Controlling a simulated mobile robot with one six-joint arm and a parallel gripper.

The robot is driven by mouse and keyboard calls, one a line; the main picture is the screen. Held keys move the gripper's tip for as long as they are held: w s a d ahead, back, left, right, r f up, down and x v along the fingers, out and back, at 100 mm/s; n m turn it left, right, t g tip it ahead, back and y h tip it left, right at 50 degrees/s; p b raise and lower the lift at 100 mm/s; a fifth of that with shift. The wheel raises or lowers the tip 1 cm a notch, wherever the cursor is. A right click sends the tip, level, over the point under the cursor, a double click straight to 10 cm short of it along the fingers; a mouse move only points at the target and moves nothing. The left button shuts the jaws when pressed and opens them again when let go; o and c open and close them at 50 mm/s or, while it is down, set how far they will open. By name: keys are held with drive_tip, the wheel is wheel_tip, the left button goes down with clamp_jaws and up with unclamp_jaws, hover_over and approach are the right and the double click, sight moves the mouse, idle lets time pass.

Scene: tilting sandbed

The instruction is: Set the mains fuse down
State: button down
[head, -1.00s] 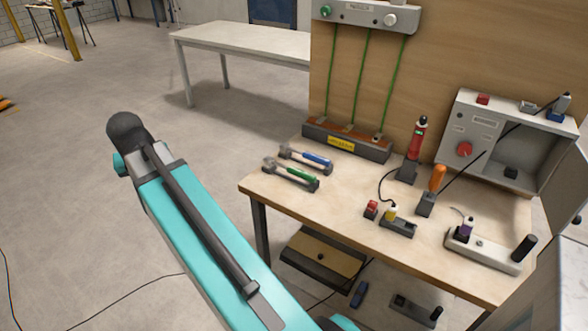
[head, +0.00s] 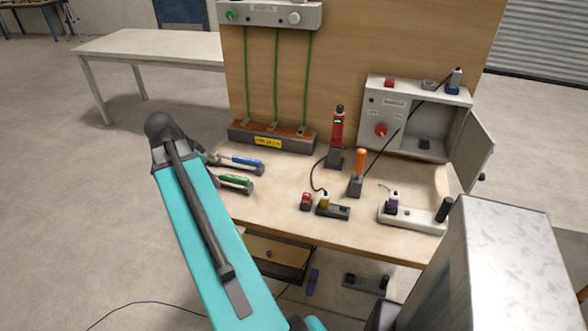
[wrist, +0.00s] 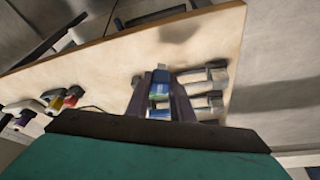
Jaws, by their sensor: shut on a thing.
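In the wrist view my gripper (wrist: 160,98) is shut on a small block with a blue top and paler sides, which I take to be the mains fuse (wrist: 160,80). Its lower end is hard to make out against the tools behind it. My gripper is over the wooden workbench (wrist: 95,75), beside two metal tools (wrist: 205,76). I cannot tell whether the fuse touches the bench. The workbench (head: 285,182) shows there, with the blue-handled tool (head: 240,161) and the green-handled tool (head: 232,181).
A grey switch box (head: 400,95) with an open door stands at the bench's back right. A red tester (head: 337,130), an orange-handled tool (head: 360,165), a small socket block (head: 338,211) and a white strip (head: 410,218) stand before it. A grey cabinet (head: 500,260) is at right front.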

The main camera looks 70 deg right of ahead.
drive_tip(key=s+d+m, duration=0.2)
drive_tip(key=s, duration=0.3)
drive_tip(key=s+d+m+g+y+p, duration=0.1)
drive_tip(key=s+d+m, duration=0.2)
drive_tip(key=s, duration=0.2)
drive_tip(key=s+d+m+g+y, duration=0.1)
drive_tip(key=s+d+m, duration=0.1)
drive_tip(key=s, duration=0.4)
drive_tip(key=shift+s+d+f+m, duration=0.1)
drive_tip(key=shift+d+f+m, duration=0.25)
drive_tip(key=shift+m, duration=0.25)
drive_tip(key=shift+s+d+m, duration=0.15)
drive_tip(key=shift+s+m, duration=0.15)
drive_tip(key=shift+s, duration=0.25)
drive_tip(key=shift+d, duration=0.1)
drive_tip(key=d+p, duration=0.1)
drive_tip(key=d, duration=0.4)
drive_tip(key=s+d+f+p, duration=0.1)
drive_tip(key=d+p, duration=0.1)
drive_tip(key=d, duration=0.3)
drive_tip(key=d+p, duration=0.2)
drive_tip(key=d, duration=0.3)
drive_tip(key=shift+s+d+f, duration=0.2)
drive_tip(key=shift+d, duration=0.1)
drive_tip(key=shift+g, duration=0.3)
drive_tip(key=shift+f, duration=0.2)
drive_tip(key=shift+f+p, duration=1)
drive_tip(key=shift+f, duration=0.65)
drive_tip(key=shift+f, duration=0.15)
